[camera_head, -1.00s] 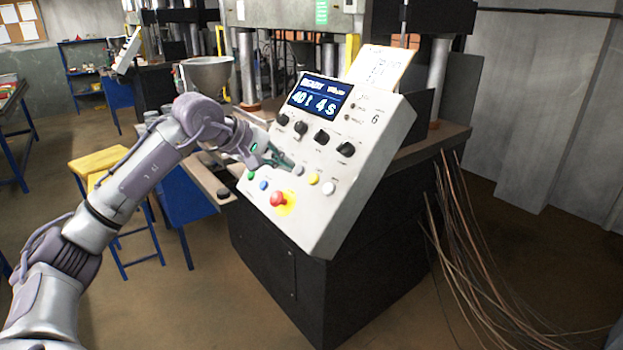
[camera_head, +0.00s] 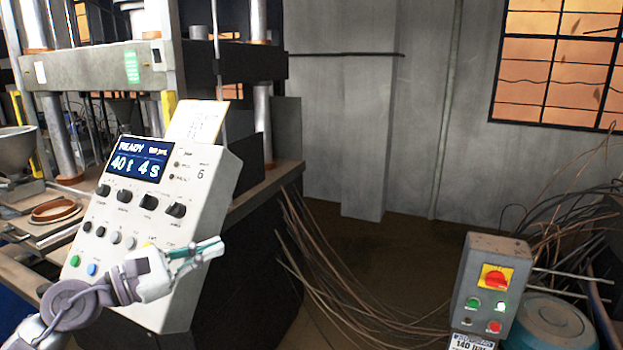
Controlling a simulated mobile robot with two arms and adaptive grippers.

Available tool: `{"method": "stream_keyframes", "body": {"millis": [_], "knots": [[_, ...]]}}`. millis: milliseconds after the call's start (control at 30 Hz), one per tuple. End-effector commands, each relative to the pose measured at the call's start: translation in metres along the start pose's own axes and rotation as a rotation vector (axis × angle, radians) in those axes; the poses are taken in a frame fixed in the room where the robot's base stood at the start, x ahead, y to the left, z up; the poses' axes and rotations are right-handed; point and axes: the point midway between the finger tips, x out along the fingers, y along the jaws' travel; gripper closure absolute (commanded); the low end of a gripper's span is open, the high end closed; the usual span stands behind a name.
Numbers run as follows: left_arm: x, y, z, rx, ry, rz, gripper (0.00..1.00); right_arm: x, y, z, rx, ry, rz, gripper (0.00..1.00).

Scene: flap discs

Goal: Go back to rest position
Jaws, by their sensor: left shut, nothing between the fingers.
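My left gripper (camera_head: 196,250) is shut and empty. It points to the right, in front of the lower right part of the white control panel (camera_head: 212,190). My left arm comes in from the bottom left and hides some of the panel's lower controls. The panel's blue display (camera_head: 139,160) reads READY, 40 t, 4 s. Black knobs and coloured buttons sit below the display. I cannot tell the gap between the gripper and the panel. My right gripper is not in view.
The press (camera_head: 90,70) stands behind the panel.

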Motion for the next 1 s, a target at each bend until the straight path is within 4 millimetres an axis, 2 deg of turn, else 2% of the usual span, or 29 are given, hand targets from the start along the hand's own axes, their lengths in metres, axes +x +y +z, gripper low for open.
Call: {"method": "stream_keyframes", "body": {"millis": [33,100,167,267,300,367,400,467,500,600,667,700,833,1000], "knots": [[0.004,-0.012,0.006,-0.216,-0.110,0.073,1.00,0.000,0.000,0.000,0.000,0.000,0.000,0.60],[-0.002,-0.013,0.010,-0.536,-0.253,0.199,1.00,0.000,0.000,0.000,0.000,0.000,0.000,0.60],[-0.013,-0.011,0.001,-0.821,-0.358,0.317,1.00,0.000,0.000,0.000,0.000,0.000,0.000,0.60],[-0.042,-0.013,-0.037,-1.298,-0.506,0.546,1.00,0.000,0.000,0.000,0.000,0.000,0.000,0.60],[-0.057,-0.018,-0.058,-1.486,-0.555,0.650,1.00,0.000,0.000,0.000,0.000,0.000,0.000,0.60],[-0.080,-0.035,-0.095,-1.753,-0.619,0.822,1.00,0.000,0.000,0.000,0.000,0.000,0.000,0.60],[-0.094,-0.050,-0.117,-1.907,-0.651,0.934,1.00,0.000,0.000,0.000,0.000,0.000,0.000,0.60],[-0.115,-0.077,-0.147,-2.107,-0.689,1.103,1.00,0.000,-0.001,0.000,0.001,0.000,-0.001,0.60],[-0.128,-0.098,-0.165,-2.225,-0.709,1.219,1.00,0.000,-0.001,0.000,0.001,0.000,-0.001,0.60],[-0.158,-0.154,-0.198,-2.458,-0.737,1.509,1.00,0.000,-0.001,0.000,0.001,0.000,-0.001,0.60],[-0.172,-0.185,-0.209,-2.554,-0.746,1.665,1.00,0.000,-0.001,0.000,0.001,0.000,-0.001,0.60],[-0.180,-0.204,-0.213,2.462,0.707,-1.665,1.00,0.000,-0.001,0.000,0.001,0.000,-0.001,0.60],[-0.200,-0.257,-0.220,2.205,0.601,-1.657,1.00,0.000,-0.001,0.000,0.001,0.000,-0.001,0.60],[-0.221,-0.313,-0.216,1.937,0.495,-1.650,1.00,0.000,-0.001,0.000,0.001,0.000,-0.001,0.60]]}}
